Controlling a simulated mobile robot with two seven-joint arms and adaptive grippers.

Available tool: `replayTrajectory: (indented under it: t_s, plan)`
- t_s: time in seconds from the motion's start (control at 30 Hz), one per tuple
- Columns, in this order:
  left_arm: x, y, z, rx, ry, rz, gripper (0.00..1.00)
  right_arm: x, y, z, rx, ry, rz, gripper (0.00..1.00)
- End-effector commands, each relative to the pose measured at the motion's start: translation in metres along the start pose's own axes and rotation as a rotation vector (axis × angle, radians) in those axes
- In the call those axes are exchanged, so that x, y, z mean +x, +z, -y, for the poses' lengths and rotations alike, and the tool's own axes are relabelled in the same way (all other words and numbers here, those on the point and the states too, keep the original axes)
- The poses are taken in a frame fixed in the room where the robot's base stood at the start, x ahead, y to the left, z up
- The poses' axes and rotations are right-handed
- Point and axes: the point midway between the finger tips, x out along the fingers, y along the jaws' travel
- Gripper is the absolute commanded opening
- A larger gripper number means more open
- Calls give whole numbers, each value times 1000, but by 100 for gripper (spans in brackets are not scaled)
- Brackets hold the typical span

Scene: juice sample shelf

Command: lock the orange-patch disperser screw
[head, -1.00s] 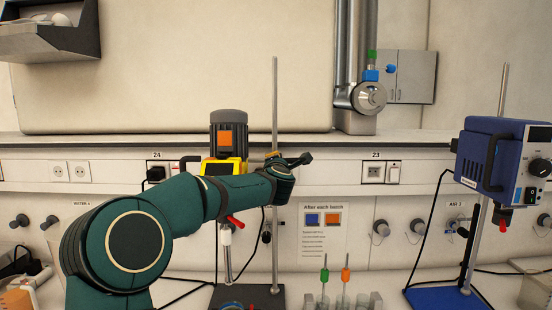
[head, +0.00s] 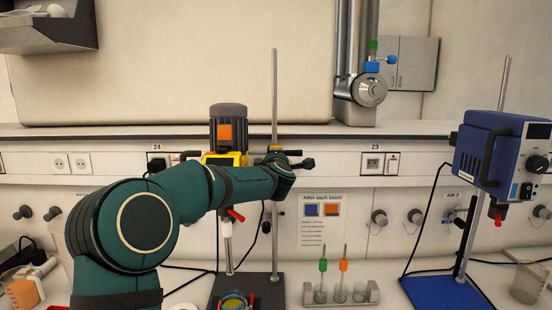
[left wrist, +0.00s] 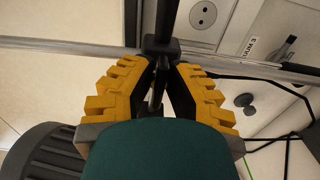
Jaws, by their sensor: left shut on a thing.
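The disperser with the orange patch (head: 225,133) has a dark grey motor and hangs on an upright metal rod (head: 275,95). The rod also crosses the left wrist view (left wrist: 70,48). My left gripper (head: 284,155) is at the rod, right of the motor, mostly hidden by my own wrist. In the left wrist view, its yellow-padded fingers (left wrist: 160,62) converge on a dark screw part (left wrist: 157,88) at the black clamp (left wrist: 160,35). The gripper is shut on this screw. The screw's exact turn angle cannot be told. My right gripper is out of view.
A blue disperser (head: 492,160) stands on its own stand at right. A rack (head: 318,297) with green and orange-marked tools stands between them. A glass vessel (head: 235,302) sits on the left stand's base. A notice (head: 321,220) hangs on the wall behind.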

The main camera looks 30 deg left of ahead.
Motion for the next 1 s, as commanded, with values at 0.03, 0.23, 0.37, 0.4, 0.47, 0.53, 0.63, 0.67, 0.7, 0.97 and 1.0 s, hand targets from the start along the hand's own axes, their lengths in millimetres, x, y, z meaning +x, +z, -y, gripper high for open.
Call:
replayTrajectory:
  t_s: [0.03,0.23,0.37,0.4,0.47,0.53,0.63,0.67,0.7,0.97,1.0]
  plan:
    - [0,0,-3,-1,6,-1,0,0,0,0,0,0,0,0]
    - [0,0,-3,-1,5,-1,43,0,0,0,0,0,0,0]
    - [0,0,-2,-1,3,-1,43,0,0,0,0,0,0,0]
    - [0,0,-2,-1,3,0,43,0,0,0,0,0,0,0]
    - [0,0,-1,-1,2,0,43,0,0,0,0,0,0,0]
    - [-1,0,-1,-1,2,0,43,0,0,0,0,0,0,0]
    - [-5,0,-1,-1,1,0,43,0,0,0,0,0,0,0]
    - [-8,0,-1,-1,1,1,43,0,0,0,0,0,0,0]
    - [-12,0,-1,-1,1,2,43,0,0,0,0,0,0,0]
    - [-60,0,-2,0,3,2,43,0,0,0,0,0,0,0]
    - [-68,0,-2,0,3,2,43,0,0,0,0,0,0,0]
